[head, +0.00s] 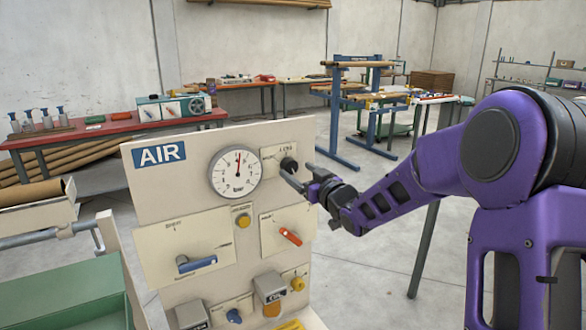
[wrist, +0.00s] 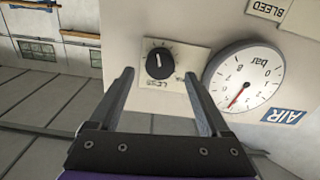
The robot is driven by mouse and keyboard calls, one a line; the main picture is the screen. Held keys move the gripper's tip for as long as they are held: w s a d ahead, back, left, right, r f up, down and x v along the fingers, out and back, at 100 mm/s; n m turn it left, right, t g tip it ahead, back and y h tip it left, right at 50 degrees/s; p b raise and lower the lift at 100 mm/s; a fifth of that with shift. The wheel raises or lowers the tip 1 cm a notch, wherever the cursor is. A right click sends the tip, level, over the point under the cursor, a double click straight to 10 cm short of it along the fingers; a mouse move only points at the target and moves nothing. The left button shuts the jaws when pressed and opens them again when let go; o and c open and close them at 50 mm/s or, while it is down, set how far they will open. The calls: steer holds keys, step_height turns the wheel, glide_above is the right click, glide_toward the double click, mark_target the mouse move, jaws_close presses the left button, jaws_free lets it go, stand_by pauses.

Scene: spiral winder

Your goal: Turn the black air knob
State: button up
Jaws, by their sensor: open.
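The black air knob (head: 289,164) sits on a pale label plate at the upper right of the AIR panel (head: 150,205), right of the pressure gauge (head: 236,171). In the wrist view the knob (wrist: 160,63) is a round black dial with a white pointer line, and "LESS" is readable on its plate. My gripper (head: 296,175) is open at the knob in the head view. In the wrist view its two fingers (wrist: 160,85) stand apart, one to each side of the knob's column, with the knob beyond and between their tips. I cannot tell whether they touch it.
The gauge (wrist: 242,82) is close beside the right finger in the wrist view. Open floor lies right of the panel.

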mark_target(292, 166)
steer(key=shift+x, duration=1.8)
jaws_close()
